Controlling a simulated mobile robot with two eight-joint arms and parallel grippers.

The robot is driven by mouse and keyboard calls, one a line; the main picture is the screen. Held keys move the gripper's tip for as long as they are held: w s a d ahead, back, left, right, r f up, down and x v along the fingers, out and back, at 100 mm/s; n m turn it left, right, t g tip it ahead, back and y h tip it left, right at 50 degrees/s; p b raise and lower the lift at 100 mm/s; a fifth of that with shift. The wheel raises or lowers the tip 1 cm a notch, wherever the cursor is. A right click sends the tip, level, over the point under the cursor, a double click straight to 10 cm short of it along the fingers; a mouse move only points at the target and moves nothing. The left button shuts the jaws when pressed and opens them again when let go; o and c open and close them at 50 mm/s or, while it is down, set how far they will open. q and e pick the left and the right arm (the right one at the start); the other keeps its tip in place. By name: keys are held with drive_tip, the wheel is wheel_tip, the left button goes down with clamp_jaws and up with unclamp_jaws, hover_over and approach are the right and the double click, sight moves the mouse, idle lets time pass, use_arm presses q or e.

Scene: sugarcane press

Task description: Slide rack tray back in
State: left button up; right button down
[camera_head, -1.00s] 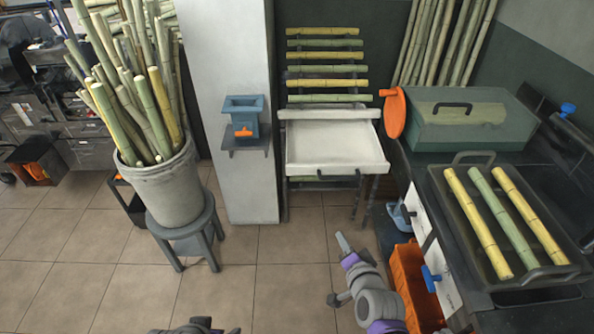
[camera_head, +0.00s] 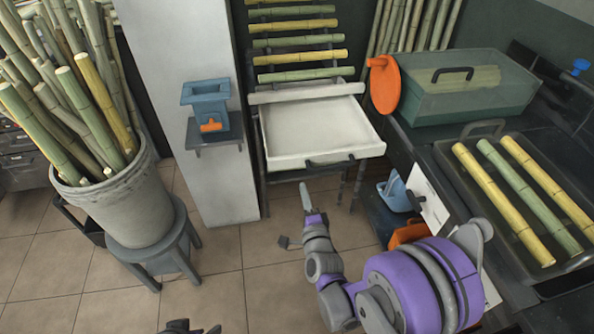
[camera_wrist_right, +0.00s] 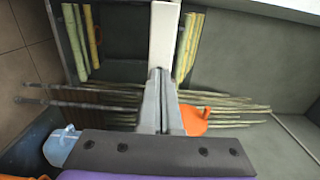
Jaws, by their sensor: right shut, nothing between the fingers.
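The rack tray (camera_head: 308,128) is a white, empty, shallow tray with a dark handle (camera_head: 330,160) on its front. It sticks out of the rack (camera_head: 252,110) toward me. My right gripper (camera_head: 305,188) is shut and empty, below and in front of the tray's front edge, apart from it. In the right wrist view my shut fingers (camera_wrist_right: 160,75) point at a white strip (camera_wrist_right: 165,32), which looks like the tray edge. A dark piece at the bottom edge of the head view looks like part of my left gripper (camera_head: 190,327); its fingers cannot be made out.
A bucket of cane (camera_head: 122,205) stands on a stool at left. A blue-grey press (camera_head: 207,102) sits on a pillar shelf. At right, a counter holds a green box (camera_head: 470,95) and a dark tray (camera_head: 480,215) with canes. An orange disc (camera_head: 383,85) stands beside the rack.

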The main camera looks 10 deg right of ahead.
sight(296, 163)
use_arm(q)
drive_tip(key=shift+w+f, duration=0.1)
drive_tip(key=shift+f, duration=0.3)
use_arm(e)
drive_tip(key=w, duration=0.8)
drive_tip(key=shift+w+a, duration=0.2)
drive_tip(key=shift+w, duration=0.1)
drive_tip(key=shift+w, duration=0.1)
